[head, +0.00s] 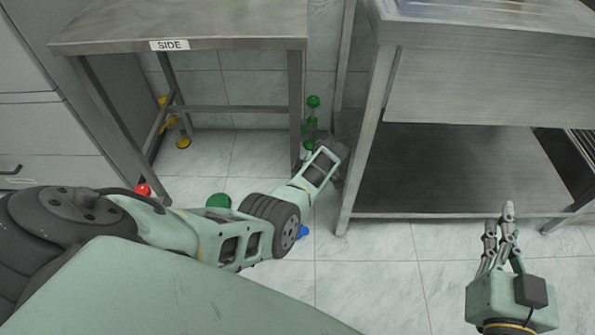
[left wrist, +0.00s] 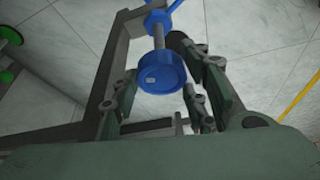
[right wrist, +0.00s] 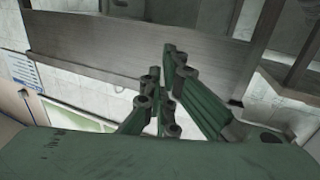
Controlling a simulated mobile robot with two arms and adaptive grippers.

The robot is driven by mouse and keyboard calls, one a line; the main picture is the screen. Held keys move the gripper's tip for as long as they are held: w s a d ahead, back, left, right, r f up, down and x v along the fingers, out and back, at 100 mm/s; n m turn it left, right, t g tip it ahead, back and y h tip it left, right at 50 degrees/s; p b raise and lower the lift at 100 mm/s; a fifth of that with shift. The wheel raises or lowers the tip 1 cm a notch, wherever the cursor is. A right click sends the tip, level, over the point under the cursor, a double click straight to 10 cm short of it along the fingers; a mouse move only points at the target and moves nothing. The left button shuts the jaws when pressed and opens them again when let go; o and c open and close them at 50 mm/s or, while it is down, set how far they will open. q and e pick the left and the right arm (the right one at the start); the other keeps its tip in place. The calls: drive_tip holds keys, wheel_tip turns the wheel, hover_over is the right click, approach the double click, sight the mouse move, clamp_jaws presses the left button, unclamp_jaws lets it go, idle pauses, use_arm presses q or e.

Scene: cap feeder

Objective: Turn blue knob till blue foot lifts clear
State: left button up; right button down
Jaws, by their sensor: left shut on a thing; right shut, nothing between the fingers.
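In the left wrist view, a blue disc-shaped knob (left wrist: 160,76) with a small pale label sits on a grey stem. More blue (left wrist: 156,18) shows at the far end of the stem, probably the blue foot; whether it touches the floor I cannot tell. My right gripper (head: 502,228) is shut and empty, in front of the steel bench.
A steel side table (head: 220,38) stands at the back. A steel bench (head: 480,85) with a low shelf (head: 455,180) stands at the right. Yellow (head: 183,142), red (head: 143,190) and green (head: 219,200) parts show near the floor. The floor at front right is clear.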

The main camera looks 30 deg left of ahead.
use_arm(q)
drive_tip(key=shift+w+a, duration=0.1)
drive_tip(key=shift+a, duration=0.1)
idle(0.4)
drive_tip(key=o, duration=1.1)
drive_tip(key=shift+o, duration=0.2)
drive_tip(key=shift+r, duration=0.35)
wheel_tip(320, 180, up, 9)
drive_tip(key=shift+r, duration=0.15)
